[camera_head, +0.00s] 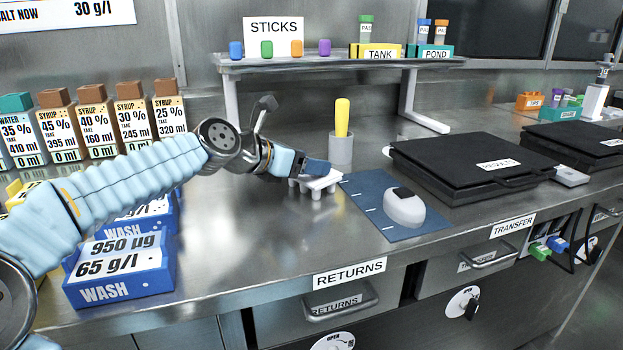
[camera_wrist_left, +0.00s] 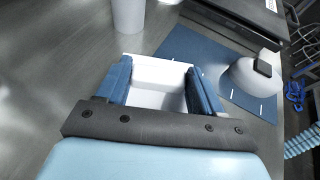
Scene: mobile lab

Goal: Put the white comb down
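The white comb (camera_head: 318,183) has short thick teeth pointing down and sits at the left edge of the blue mat (camera_head: 372,222). My left gripper (camera_head: 307,168) is shut on the comb, with blue fingers on either side of it. In the left wrist view the comb (camera_wrist_left: 160,82) fills the space between the two fingertips (camera_wrist_left: 158,88). The teeth are at or just above the steel bench; I cannot tell if they touch. My right gripper is not in view.
A grey cup with a yellow-handled tool (camera_head: 342,130) stands just behind the comb. A white rounded device (camera_head: 404,207) lies on the mat. A black case (camera_head: 470,165) is to the right. Blue WASH boxes (camera_head: 120,270) stand at the left. The bench front is clear.

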